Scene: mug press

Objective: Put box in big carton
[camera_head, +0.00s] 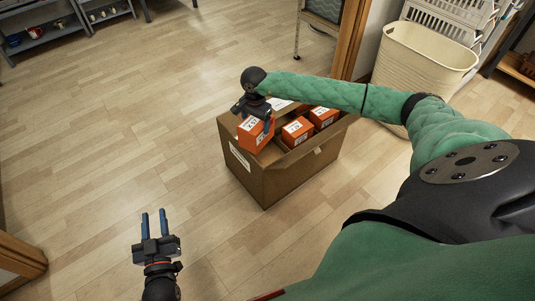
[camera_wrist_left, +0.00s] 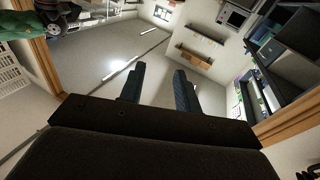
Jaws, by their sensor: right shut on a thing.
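The big carton (camera_head: 272,184) is an open brown cardboard box standing on the wooden floor in the middle of the head view. Two orange boxes with white labels, one (camera_head: 297,131) nearer and one (camera_head: 323,117) further right, sit inside it. My right gripper (camera_head: 257,116) is over the carton's left end, pointing down, shut on an orange box (camera_head: 251,136). That box is at the carton's rim and looks slightly tilted; I cannot tell if it touches the carton. My left gripper (camera_head: 153,222) is open and empty, left of the carton; its two fingers also show apart in the left wrist view (camera_wrist_left: 160,88).
A cream laundry basket (camera_head: 424,62) stands behind my right arm, beside a wooden door frame (camera_head: 350,40). Grey shelves (camera_head: 45,38) with small items are at the far left. The floor left of the carton is clear.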

